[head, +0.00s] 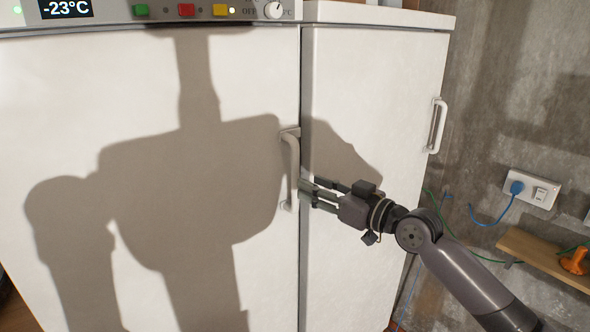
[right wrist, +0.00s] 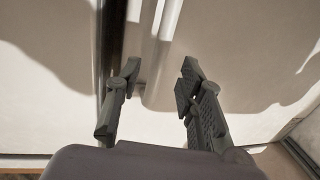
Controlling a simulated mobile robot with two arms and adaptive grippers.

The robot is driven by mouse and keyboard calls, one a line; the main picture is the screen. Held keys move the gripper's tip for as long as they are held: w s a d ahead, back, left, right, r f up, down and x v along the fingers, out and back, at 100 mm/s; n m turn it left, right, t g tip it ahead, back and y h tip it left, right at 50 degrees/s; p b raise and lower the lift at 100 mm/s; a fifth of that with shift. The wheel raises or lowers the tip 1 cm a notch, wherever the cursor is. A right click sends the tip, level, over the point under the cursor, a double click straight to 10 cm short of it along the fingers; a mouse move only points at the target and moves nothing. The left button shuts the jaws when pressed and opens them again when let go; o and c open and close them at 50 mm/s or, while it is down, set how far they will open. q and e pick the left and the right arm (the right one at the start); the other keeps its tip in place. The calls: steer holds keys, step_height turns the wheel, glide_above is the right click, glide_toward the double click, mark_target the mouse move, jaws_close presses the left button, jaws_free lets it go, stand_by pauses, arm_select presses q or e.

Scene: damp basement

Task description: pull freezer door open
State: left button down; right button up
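The freezer door (head: 60,130) is a wide white panel under a control strip, and it looks shut. Its pale vertical bar handle (head: 293,170) is near the door's right edge. My right gripper (head: 305,191) reaches in from the right with its fingertips beside the handle's lower part. In the right wrist view its two fingers (right wrist: 160,75) stand apart, with a pale upright bar, seemingly the handle (right wrist: 167,22), showing between and beyond the tips. I cannot tell whether either finger touches it. My left gripper is not in view.
A narrower white door (head: 370,80) with its own handle (head: 436,126) adjoins on the right. The control strip (head: 215,10) shows -23°C. A concrete wall, a socket with a blue plug (head: 530,188) and a wooden shelf (head: 540,258) are on the right. My shadow falls across the doors.

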mark_target(295, 203)
steer(key=p+x, duration=0.1)
steer(key=x, duration=0.5)
steer(key=shift+w+a, duration=0.15)
jaws_close()
stand_by(0.7)
